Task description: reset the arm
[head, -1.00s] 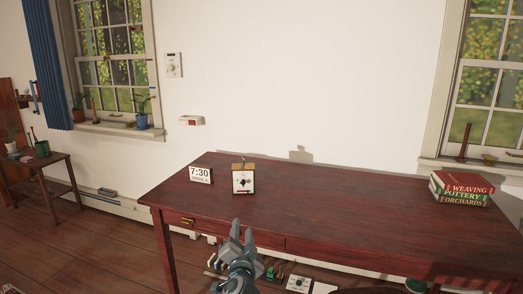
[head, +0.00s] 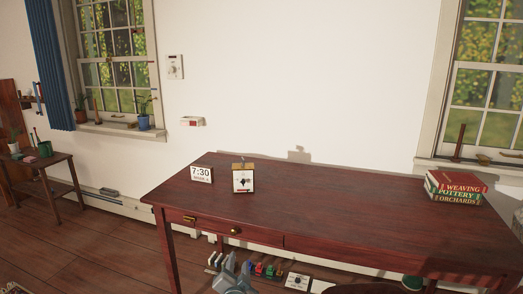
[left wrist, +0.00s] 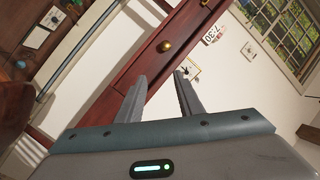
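My left gripper (head: 238,268) shows at the bottom of the head view, low in front of the dark red desk (head: 330,205). In the left wrist view its two fingers (left wrist: 161,88) stand apart with nothing between them, so it is open and empty. Beyond the fingers, the desk's front with a brass knob (left wrist: 166,46) crosses that tilted view. My right gripper is not in view.
On the desk stand a 7:30 display (head: 201,174), a small clock-like box (head: 243,180) and a stack of books (head: 455,187). Small items (head: 265,270) lie beneath the desk. A side table (head: 40,160) stands at left. The desk's middle is clear.

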